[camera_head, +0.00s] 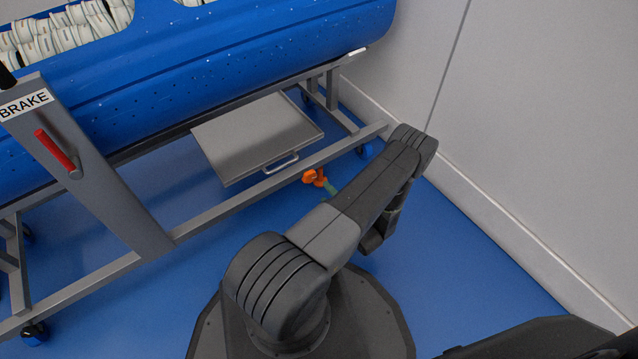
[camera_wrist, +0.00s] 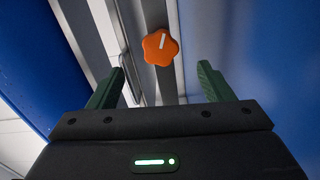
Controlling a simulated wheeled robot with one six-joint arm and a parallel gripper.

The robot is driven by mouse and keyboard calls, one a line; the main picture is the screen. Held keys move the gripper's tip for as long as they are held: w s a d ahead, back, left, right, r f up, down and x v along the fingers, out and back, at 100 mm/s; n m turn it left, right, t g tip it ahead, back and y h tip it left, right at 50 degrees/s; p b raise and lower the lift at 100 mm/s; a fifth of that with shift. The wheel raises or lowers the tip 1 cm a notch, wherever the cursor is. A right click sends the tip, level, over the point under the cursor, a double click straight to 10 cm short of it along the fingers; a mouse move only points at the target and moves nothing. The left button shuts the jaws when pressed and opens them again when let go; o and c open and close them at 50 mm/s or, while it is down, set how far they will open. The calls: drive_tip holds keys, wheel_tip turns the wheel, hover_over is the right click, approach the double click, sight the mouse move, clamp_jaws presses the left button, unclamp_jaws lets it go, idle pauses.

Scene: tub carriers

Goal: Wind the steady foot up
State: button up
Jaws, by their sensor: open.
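The orange lobed knob (camera_head: 310,176) of the steady foot sits at the carrier's lower rail, below the grey tray. In the wrist view the knob (camera_wrist: 158,50) faces me, with a white line running near upright, its top tilted slightly right. My gripper (camera_wrist: 160,70) is open, its two green fingers apart. The knob shows between and beyond the fingertips, touching neither. In the head view a green finger of my gripper (camera_head: 330,191) shows just right of and below the knob; my arm hides the rest. The foot's lower end cannot be made out.
The grey steel rail (camera_head: 245,198) runs beside the knob. A grey tray with a handle (camera_head: 258,138) hangs above it. A blue tub (camera_head: 220,55) rests on the frame. A brake post with a red lever (camera_head: 55,149) stands left. The wall (camera_head: 520,130) is at right; blue floor between is clear.

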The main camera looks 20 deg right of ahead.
sight(311, 177)
drive_tip(key=v, duration=0.5)
drive_tip(key=shift+p, duration=0.35)
drive_tip(key=w+a+n+b, duration=0.1)
drive_tip(key=w+n, duration=0.3)
drive_tip(key=n, duration=0.3)
drive_tip(key=w+a+n+b, duration=0.1)
drive_tip(key=w+a+n, duration=0.1)
drive_tip(key=w+n, duration=0.3)
drive_tip(key=w+a+r+n+b, duration=0.1)
drive_tip(key=w+n, duration=0.3)
drive_tip(key=n, duration=0.5)
drive_tip(key=shift+w+a+n, duration=0.15)
drive_tip(key=shift+a+n, duration=0.15)
drive_tip(key=shift+a, duration=0.45)
drive_tip(key=shift+f, duration=0.1)
drive_tip(key=c, duration=1)
